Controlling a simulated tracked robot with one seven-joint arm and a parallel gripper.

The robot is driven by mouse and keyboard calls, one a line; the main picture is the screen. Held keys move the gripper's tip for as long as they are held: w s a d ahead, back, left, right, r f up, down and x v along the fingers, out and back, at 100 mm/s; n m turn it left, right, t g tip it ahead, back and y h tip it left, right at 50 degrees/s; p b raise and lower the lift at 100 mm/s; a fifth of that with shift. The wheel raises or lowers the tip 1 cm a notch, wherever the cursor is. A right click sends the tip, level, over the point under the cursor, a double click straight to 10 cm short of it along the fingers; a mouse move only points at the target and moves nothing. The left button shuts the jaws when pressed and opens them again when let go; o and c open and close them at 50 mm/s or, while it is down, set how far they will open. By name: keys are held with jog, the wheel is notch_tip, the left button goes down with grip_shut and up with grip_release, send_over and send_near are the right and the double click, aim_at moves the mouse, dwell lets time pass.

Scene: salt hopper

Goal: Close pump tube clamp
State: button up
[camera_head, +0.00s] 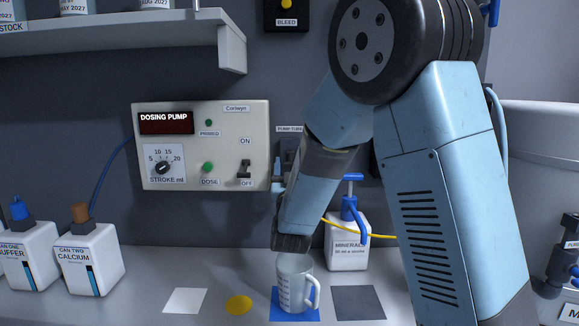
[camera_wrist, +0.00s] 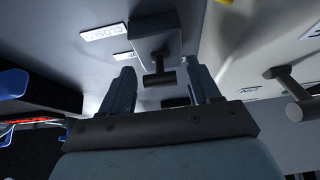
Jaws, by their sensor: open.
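The pump tube clamp is a dark grey block (camera_wrist: 155,38) with a short T-shaped lever (camera_wrist: 158,76) in the wrist view. A white label reading "CLOS…" (camera_wrist: 102,32) lies beside it. In the head view the clamp (camera_head: 289,158) sits under the "PUMP TUBE" label, right of the dosing pump, mostly hidden behind my arm. My gripper (camera_wrist: 161,68) is open in the wrist view, one finger on each side of the lever, with visible gaps. The lever's depth relative to the fingertips is hard to tell. In the head view my gripper (camera_head: 278,187) is close to the wall.
The dosing pump (camera_head: 220,110) is left of the clamp; its power switch (camera_head: 246,168) projects near my gripper and also appears in the wrist view (camera_wrist: 290,92). Below are a measuring jug (camera_head: 293,283) on a blue square and a mineral bottle (camera_head: 347,255) with a yellow tube.

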jog(key=v, duration=0.6)
jog(key=shift+s+f, duration=0.25)
jog(key=shift+s, duration=0.05)
jog(key=shift+s, duration=0.1)
